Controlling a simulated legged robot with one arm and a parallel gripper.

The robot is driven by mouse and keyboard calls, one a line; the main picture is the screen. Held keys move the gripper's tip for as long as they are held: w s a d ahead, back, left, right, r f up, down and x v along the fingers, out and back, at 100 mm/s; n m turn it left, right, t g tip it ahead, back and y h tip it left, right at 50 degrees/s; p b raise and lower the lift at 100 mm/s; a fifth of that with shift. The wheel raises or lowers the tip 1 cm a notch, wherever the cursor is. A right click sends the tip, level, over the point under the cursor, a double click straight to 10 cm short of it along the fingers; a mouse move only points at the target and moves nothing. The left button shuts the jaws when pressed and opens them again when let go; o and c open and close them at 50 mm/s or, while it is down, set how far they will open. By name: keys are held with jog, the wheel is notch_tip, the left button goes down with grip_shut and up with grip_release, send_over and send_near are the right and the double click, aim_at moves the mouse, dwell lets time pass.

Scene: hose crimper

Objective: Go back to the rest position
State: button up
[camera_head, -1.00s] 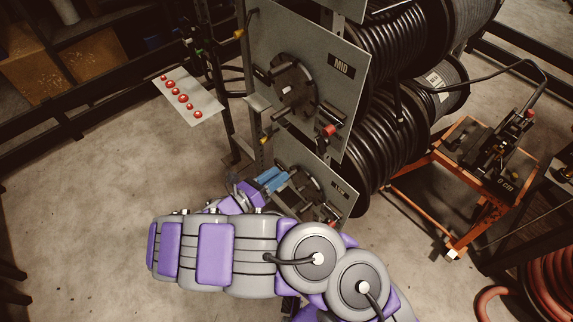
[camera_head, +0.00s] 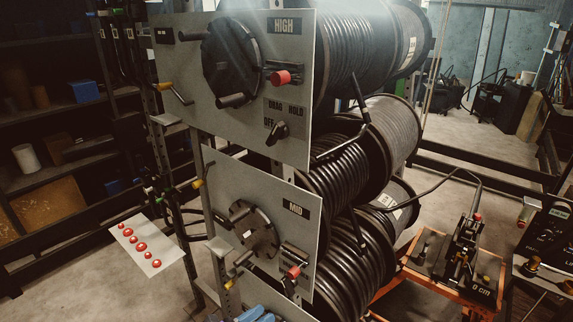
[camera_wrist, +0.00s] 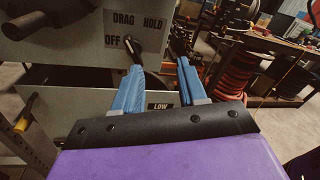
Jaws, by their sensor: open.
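My gripper (camera_wrist: 155,82) is open and empty, with its two blue fingers spread apart in the wrist view. It is in front of a grey panel labelled LOW (camera_wrist: 88,110), below a panel marked DRAG, HOLD and OFF with a black knob (camera_wrist: 130,44). No contact with the panels can be made out. In the head view only a bit of the blue fingers (camera_head: 256,317) shows at the bottom edge, below the MID panel (camera_head: 205,185). The rest of my arm is out of that view.
The HIGH panel (camera_head: 190,85) stands above, with hose reels (camera_head: 350,190) behind the panels. An orange cart (camera_head: 490,268) is at the right. A white sheet with red spots (camera_head: 165,250) is at the left. Dark shelving (camera_head: 60,190) lines the left.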

jog(key=d+r+m+g+h, duration=0.2)
jog(key=d+r+m+g, duration=0.7)
jog(key=d, duration=0.6)
jog(key=s+d+r+m+g+y, duration=0.1)
jog(key=s+d+r+m+g, duration=0.15)
jog(key=d+m, duration=0.2)
jog(key=s+d+r+m+g+y, duration=0.1)
jog(key=s+d+r+m+g, duration=0.15)
jog(key=s+d+m, duration=0.2)
jog(key=s+d+r+m+g+y, duration=0.1)
jog(key=s+d+m+y, duration=0.15)
jog(key=s, duration=0.25)
jog(key=s+d+r+m+g+y, duration=0.1)
jog(key=s+d+m+y, duration=0.1)
jog(key=s+m+y, duration=0.3)
jog(key=s+a+m+t+y, duration=0.2)
jog(key=s+a+m+y, duration=0.3)
jog(key=s, duration=0.6)
jog(key=shift+s+a+r+y, duration=0.15)
jog(key=shift+a+r+y, duration=0.1)
jog(key=shift+a+y, duration=0.25)
jog(key=shift+m, duration=0.25)
